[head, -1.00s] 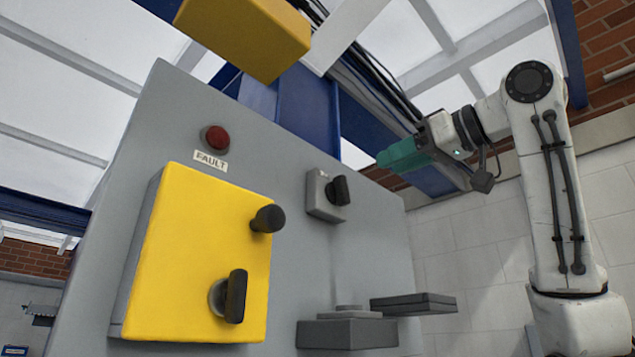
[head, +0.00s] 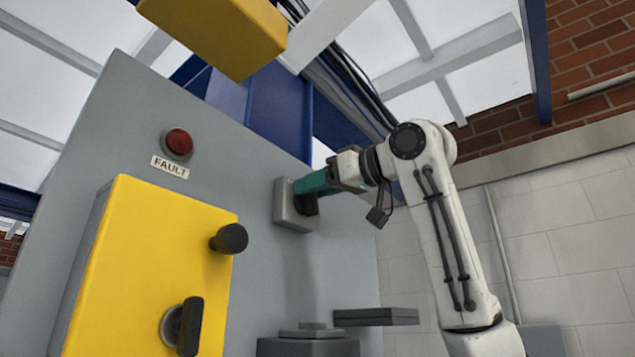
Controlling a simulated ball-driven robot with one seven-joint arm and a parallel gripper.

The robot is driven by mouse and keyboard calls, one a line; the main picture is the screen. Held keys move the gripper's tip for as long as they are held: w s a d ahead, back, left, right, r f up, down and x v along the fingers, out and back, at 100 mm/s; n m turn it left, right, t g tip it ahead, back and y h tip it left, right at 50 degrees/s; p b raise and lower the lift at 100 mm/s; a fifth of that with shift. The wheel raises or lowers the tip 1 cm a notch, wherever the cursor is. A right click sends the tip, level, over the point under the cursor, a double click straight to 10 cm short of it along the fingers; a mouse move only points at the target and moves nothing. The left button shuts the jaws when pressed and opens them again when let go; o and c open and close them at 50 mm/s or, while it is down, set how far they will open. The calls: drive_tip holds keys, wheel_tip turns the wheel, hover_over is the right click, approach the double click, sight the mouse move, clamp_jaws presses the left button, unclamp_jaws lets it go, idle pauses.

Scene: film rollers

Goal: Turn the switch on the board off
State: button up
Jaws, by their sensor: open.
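The grey board (head: 95,130) stands tilted in the head view. A small grey switch box (head: 290,215) with a black knob (head: 306,204) is on its right part. My gripper (head: 308,187) has teal fingers and reaches in from the right. Its fingertips are at the knob and overlap it in the picture, covering its upper part. The gap between the fingers does not show from this side, and I cannot tell whether they touch the knob. A yellow box (head: 140,270) on the left of the board carries a black round knob (head: 229,239) and a black rotary handle (head: 184,326).
A red lamp (head: 179,143) sits above a FAULT label (head: 170,167). A yellow block (head: 220,30) hangs at the top. Dark grey blocks (head: 375,317) stand below the switch box. A block wall (head: 560,240) stands to the right.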

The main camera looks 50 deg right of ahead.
clamp_jaws()
idle(0.4)
drive_tip(key=shift+n, duration=0.3)
drive_tip(key=shift+a+f+n, duration=0.1)
drive_tip(key=shift+a+n, duration=0.1)
drive_tip(key=shift+n, duration=0.85)
drive_tip(key=shift+a+f+n, duration=0.1)
drive_tip(key=shift+a+n, duration=0.05)
drive_tip(key=shift+n, duration=0.85)
drive_tip(key=shift+a+f+n, duration=0.1)
drive_tip(key=shift+a+n, duration=0.1)
drive_tip(key=shift+n, duration=0.85)
unclamp_jaws()
